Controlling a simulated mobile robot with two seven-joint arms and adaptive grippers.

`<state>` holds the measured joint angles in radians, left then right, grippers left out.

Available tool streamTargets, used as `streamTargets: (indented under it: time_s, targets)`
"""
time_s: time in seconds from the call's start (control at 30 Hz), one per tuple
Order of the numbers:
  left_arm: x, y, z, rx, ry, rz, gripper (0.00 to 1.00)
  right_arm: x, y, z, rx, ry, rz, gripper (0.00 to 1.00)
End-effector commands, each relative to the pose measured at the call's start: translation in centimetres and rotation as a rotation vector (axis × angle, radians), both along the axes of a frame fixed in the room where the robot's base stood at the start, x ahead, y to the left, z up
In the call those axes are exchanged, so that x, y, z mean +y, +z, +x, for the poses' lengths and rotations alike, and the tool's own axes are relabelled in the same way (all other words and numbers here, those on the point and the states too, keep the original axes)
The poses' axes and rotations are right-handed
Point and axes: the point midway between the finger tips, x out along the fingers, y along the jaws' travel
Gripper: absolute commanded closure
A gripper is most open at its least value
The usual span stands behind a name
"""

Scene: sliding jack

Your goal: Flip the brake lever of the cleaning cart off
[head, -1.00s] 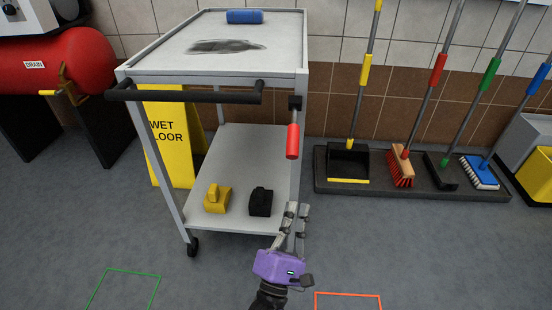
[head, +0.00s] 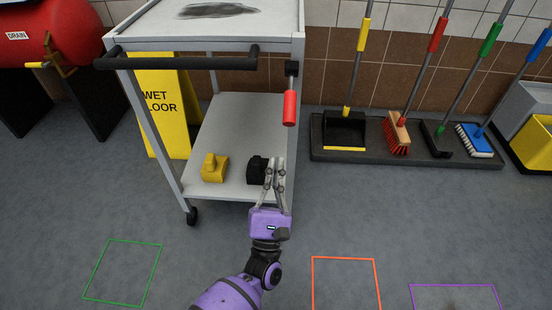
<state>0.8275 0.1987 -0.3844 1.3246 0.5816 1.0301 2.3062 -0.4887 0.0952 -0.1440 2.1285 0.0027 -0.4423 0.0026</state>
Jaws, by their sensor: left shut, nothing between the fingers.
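The grey cleaning cart (head: 292,42) stands at the centre left with a black push handle (head: 185,62) along its front. The brake lever (head: 290,108) has a red grip and hangs down from a black pivot near the cart's front right post. My left gripper (head: 276,165) is purple with grey fingers and is shut and empty. In the picture its fingertips are below the red grip, apart from it, and in front of the lower shelf's right front corner. My right gripper is out of view.
A yellow block (head: 214,168) and a black block (head: 257,169), partly hidden by my fingers, sit on the lower shelf (head: 235,130). A yellow wet floor sign (head: 160,110) stands behind. Brushes (head: 397,133) stand in a dark rack (head: 350,155) at right. The front floor is clear.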

Motion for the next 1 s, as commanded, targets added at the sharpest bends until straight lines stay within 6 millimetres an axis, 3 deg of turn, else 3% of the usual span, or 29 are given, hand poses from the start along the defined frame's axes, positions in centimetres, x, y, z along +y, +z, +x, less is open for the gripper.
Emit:
streamTargets:
  time_s: [0.37, 0.6, 1.0]
  targets:
    - [-0.5, 5.2, 6.2, -0.003, 0.002, 0.0, 1.0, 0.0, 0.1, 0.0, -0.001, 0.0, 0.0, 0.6]
    - [-1.2, 8.0, 4.7, -0.001, 0.001, -0.001, 1.0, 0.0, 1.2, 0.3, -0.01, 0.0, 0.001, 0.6]
    - [-1.3, 8.5, 4.4, -0.001, 0.0, 0.001, 1.0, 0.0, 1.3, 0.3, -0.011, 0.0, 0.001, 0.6]
